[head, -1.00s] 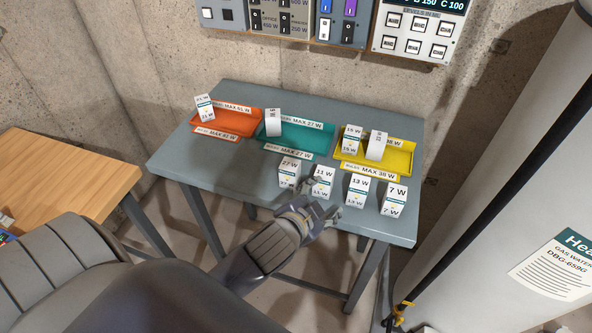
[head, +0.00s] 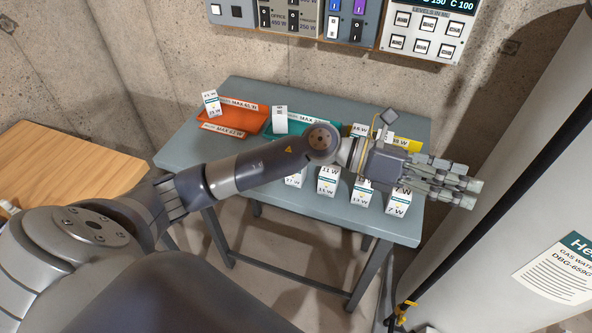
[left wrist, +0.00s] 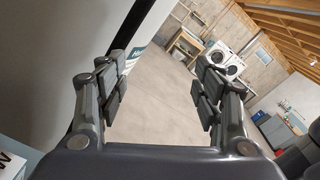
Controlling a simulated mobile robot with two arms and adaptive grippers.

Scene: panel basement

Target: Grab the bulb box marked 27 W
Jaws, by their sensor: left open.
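The bulb box marked 27 W (head: 294,181) stands at the front edge of the grey table, leftmost in a row of white boxes. My left forearm covers its upper part in the head view. My left gripper (head: 462,183) is open and empty, stretched past the right end of the row, well to the right of the 27 W box. In the left wrist view the open fingers (left wrist: 160,85) have only floor and far room between them. My right gripper is not in view.
Boxes marked 11 W (head: 328,181), 13 W (head: 362,195) and 7 W (head: 398,203) stand beside it. Behind are an orange tray (head: 250,122), a teal tray (head: 315,130) and a yellow tray (head: 408,144). A white water heater (head: 530,150) stands close right of my gripper.

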